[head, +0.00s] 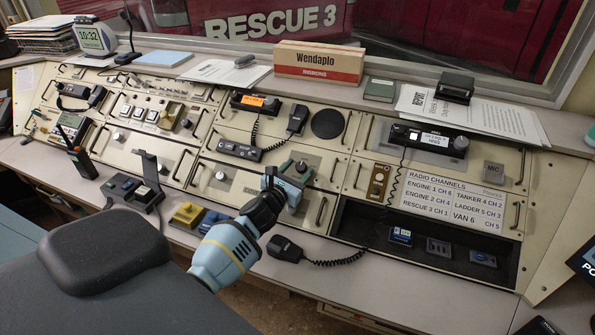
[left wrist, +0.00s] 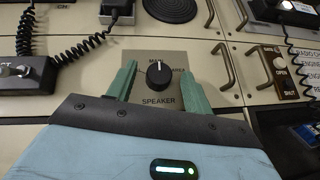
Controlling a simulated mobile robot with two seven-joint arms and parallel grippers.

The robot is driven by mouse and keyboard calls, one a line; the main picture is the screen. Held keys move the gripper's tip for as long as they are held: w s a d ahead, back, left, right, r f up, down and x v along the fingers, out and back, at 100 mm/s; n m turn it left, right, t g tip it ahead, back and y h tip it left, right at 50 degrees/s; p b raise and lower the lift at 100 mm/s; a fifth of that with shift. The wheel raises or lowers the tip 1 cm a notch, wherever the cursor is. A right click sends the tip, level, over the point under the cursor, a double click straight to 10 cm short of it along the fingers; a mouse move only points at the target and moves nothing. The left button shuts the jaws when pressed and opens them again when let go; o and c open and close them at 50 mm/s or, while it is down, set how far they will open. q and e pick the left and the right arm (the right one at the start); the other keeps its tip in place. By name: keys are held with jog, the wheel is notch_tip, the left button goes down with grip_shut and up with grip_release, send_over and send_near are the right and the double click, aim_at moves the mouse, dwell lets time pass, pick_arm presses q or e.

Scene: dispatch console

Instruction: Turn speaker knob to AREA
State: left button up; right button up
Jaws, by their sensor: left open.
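The speaker knob (left wrist: 159,74) is a round black knob on a grey plate marked SPEAKER (left wrist: 159,101). The word AREA is at its upper right, and another label above it is partly hidden. Its white mark points up, near the top label. In the head view the knob (head: 301,166) shows just beyond my left gripper (head: 287,179). In the left wrist view the green fingers of my left gripper (left wrist: 159,77) are open, one on each side of the knob, with a gap on both sides. My right gripper is not in view.
A corded handset (head: 285,249) lies on the desk ledge right of my left arm. A radio with a coiled cord (head: 240,150) is left of the knob. Metal handles (head: 320,211) stand out from the panel nearby. An orange-white box (head: 319,64) stands on the top shelf.

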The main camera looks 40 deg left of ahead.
pick_arm(q)
jog(key=shift+c, duration=0.2)
jog(key=c, duration=0.9)
